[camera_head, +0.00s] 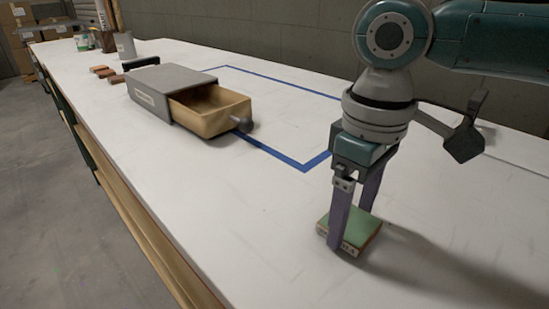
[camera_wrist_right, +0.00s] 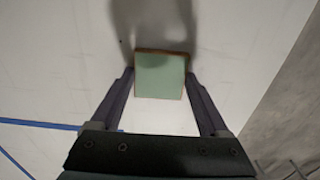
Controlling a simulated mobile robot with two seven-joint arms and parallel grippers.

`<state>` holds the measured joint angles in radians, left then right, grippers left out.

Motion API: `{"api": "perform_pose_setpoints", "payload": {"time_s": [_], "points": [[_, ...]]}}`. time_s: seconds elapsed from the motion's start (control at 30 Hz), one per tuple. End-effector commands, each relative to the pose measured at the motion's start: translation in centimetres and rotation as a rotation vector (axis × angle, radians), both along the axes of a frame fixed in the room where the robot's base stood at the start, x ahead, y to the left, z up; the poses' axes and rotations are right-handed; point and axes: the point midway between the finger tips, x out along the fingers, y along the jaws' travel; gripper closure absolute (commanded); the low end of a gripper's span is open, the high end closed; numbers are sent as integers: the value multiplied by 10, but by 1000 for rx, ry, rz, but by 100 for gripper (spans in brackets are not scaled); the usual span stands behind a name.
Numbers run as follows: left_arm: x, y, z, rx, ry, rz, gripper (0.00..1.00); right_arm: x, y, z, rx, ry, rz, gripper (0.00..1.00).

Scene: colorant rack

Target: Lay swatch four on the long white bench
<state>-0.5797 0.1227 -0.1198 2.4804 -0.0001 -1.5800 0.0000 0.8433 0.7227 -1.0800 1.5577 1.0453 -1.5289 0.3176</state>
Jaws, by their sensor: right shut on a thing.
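A square swatch (camera_head: 366,232) with a green top and a pale edge is at the right front of the long white bench (camera_head: 230,205). A dark mark shows on its edge, too small to read surely. My right gripper (camera_head: 354,238) points down and is shut on the swatch, one finger on each side. In the right wrist view the green swatch (camera_wrist_right: 160,76) sits between the two fingertips. The swatch is at or very near the bench top; I cannot tell if it touches. My left gripper is not in view.
A grey box with an open wooden drawer (camera_head: 215,110) stands on the bench at the left, beside a blue tape outline (camera_head: 270,155). Several reddish-brown blocks (camera_head: 104,72), a black item and cans (camera_head: 125,45) are farther back. The bench around the swatch is clear.

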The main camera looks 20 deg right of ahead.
Motion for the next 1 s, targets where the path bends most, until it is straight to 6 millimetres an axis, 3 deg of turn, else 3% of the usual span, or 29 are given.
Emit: {"api": "perform_pose_setpoints", "payload": {"time_s": [0.17, 0.2, 0.37, 0.7, 0.87, 1.0], "points": [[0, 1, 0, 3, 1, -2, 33, 0, 0, -2, 0, 1, 0, 75], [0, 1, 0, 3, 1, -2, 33, 0, 0, -3, 0, 1, 0, 20], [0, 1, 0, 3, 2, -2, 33, 0, 0, -2, 0, 0, 0, 2], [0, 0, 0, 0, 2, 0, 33, 0, 0, 3, 1, -2, 0, 0], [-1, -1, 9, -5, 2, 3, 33, 1, 0, 31, 2, -4, 1, 0], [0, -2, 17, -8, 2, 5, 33, 1, 0, 64, 2, -4, 0, 0]]}}
